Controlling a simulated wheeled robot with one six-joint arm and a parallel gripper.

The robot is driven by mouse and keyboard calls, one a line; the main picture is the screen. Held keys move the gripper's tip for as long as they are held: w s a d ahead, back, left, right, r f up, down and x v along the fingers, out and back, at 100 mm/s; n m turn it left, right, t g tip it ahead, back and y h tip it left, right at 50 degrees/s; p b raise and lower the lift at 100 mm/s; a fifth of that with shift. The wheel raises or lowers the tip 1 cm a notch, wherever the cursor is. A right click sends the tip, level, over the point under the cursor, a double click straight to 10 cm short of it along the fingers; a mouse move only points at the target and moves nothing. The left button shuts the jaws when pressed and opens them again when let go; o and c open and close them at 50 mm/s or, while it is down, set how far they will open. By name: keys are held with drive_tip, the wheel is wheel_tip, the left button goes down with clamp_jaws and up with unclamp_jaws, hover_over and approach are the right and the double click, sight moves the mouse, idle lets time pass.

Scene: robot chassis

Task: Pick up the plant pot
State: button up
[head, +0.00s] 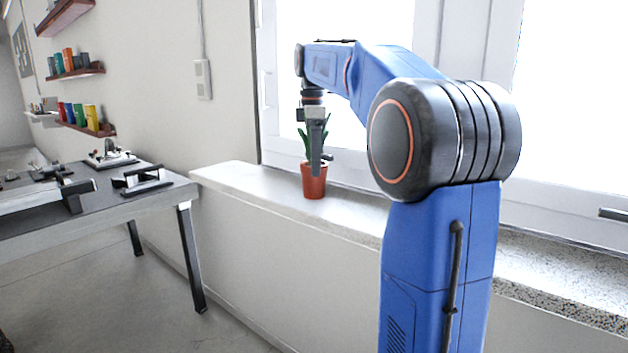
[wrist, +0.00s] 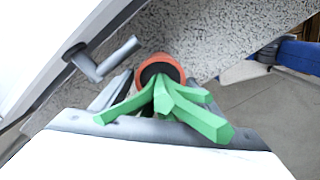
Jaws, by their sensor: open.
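The plant pot (head: 314,184) is a small terracotta-orange pot with green pointed leaves, standing upright on the window sill. In the wrist view the pot's orange rim (wrist: 174,64) and dark soil show near the top middle, with the green leaves (wrist: 185,110) spreading toward the camera. My gripper (head: 319,165) points down at the plant from above, its fingers among or in front of the leaves just over the rim. It is open and holds nothing. The leaves partly hide the gripper in the wrist view, so I cannot tell finger contact.
The speckled stone sill (head: 240,178) is clear to the left of the pot. A workbench (head: 100,205) with tools stands at left, below wall shelves with colored cups.

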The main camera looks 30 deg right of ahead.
sight(314, 181)
drive_tip(key=shift+d+f, duration=0.1)
drive_tip(key=shift+f, duration=3)
drive_tip(key=shift+c, duration=0.2)
drive_tip(key=c, duration=1)
